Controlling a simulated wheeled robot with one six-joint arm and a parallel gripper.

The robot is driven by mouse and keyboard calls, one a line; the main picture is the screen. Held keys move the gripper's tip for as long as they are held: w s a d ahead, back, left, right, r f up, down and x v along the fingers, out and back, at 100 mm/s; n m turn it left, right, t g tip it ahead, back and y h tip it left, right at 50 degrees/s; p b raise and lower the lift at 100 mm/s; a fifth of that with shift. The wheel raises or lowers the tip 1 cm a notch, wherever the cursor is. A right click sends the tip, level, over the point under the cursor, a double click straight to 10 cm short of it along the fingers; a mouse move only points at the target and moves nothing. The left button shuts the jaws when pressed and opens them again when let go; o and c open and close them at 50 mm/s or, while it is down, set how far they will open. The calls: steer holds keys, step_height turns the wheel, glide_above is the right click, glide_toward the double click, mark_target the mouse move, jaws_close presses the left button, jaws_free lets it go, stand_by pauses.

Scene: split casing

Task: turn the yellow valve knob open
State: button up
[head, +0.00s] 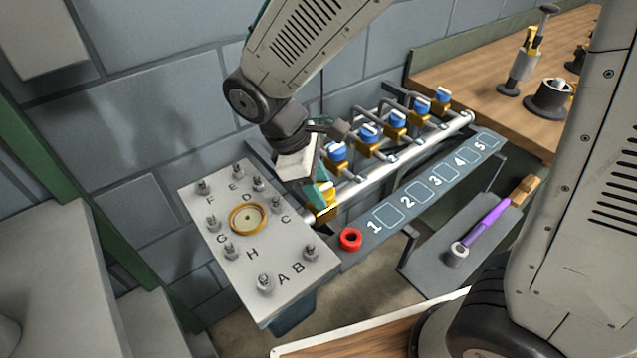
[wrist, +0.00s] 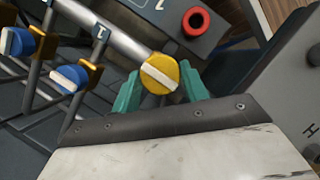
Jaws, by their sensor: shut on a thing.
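The yellow valve knob (wrist: 159,74) is round with a white bar across its face. It sits on the end of the silver pipe (wrist: 110,30). My gripper (wrist: 160,88) has teal fingers on both sides of the knob and is shut on it. In the head view my gripper (head: 322,192) reaches down to the near end of the pipe, by position 1. There the knob is mostly hidden by the fingers, and a yellow valve body (head: 321,213) shows below them.
Several blue knobs (head: 336,152) on yellow valves line the pipe beyond. A red ring (head: 350,239) lies on the numbered panel (head: 360,251). A grey plate (head: 222,262) with lettered studs stands left. A purple-handled tool (head: 487,219) lies on a grey tray (head: 436,273).

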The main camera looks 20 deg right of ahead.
steer(key=o, duration=1)
steer(key=v, duration=0.8)
steer(key=shift+f, duration=0.1)
